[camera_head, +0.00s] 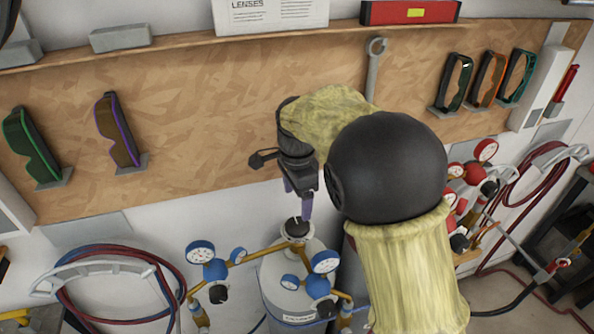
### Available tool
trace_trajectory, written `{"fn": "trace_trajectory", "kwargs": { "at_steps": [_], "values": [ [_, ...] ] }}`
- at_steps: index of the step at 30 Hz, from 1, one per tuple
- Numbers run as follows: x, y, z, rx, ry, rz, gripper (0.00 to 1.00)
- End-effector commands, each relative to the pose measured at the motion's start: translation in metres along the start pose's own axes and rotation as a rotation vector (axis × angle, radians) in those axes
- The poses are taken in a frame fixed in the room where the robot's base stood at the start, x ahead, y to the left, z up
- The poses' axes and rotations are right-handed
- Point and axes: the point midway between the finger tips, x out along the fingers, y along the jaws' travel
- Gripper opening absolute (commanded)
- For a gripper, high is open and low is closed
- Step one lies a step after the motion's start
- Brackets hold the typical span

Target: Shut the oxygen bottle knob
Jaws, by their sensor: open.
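The oxygen bottle (285,280) is a pale cylinder at the lower middle of the head view, with blue-rimmed gauges (324,262) on brass fittings. A dark round knob (296,227) sits at its top. My gripper (303,207) points down with its purple-grey fingers just above the knob. The fingers are open and hold nothing that I can see. The small gap between fingertips and knob is hard to judge, so I cannot tell whether they touch. My arm, in a yellowish cover with a black joint, hides the area right of the bottle.
A wooden board (200,120) behind carries several goggles (118,135) and a wrench (374,65). Red gauges (486,150) and red hoses (535,180) are at the right. A coiled blue and red hose (110,290) hangs at the lower left.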

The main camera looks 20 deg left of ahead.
Motion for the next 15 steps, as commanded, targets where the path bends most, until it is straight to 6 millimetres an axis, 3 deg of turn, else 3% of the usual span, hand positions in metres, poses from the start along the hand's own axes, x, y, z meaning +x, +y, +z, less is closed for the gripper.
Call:
{"fn": "trace_trajectory", "kwargs": {
  "at_steps": [9, 15],
  "values": [
    [-0.063, -0.001, -0.001, 0.001, 0.001, -0.006, 0.77],
    [-0.086, -0.001, 0.0, 0.001, 0.0, -0.002, 0.77]
  ]
}}
